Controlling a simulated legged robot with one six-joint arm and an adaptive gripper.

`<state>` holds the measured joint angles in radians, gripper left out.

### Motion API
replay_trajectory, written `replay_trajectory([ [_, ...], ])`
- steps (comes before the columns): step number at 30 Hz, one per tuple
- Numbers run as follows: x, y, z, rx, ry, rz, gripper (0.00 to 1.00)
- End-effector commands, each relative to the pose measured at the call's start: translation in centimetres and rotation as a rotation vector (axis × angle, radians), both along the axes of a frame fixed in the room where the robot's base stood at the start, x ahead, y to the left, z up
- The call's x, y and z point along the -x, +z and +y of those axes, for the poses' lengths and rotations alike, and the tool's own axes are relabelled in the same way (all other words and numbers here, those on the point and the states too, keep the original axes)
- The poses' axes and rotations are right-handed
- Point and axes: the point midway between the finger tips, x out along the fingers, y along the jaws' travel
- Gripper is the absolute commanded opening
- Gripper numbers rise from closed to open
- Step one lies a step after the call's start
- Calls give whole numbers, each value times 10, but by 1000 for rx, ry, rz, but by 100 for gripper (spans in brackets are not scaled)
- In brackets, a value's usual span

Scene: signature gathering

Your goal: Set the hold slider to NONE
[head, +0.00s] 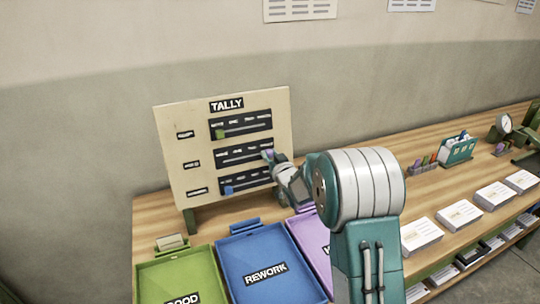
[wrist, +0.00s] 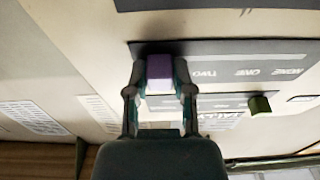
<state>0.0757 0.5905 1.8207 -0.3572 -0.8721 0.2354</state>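The cream TALLY board (head: 180,122) stands upright at the back of the bench with three dark slider rows. The middle slider (head: 235,158) carries a purple knob (head: 267,154) near its right end; its small row label is hard to read. The purple knob (wrist: 159,70) also shows in the wrist view, left of the upside-down words TWO, ONE and NONE. My gripper (head: 272,163) is at the knob, its fingers (wrist: 160,78) on both sides, seemingly touching it. The NONE mark (wrist: 288,72) lies right in the wrist view, at the row's left in the head view.
The top slider's green knob (head: 221,134) and the bottom slider's blue knob (head: 228,190) sit near their left ends. Green (head: 209,257), blue (head: 289,240) and purple (head: 300,227) trays lie below the board. Card stacks (head: 459,215) lie to the right.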

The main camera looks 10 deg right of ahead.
Motion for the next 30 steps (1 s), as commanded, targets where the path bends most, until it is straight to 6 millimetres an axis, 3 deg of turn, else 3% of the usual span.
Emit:
replay_trajectory([
  [5,0,0,1,0,1,-1,0],
  [8,1,1,12,0,4,-2,0],
  [21,23,1,125,-2,8,-4,0],
  [24,26,1,139,-1,6,-4,0],
  [30,28,1,148,-1,4,-4,0],
])
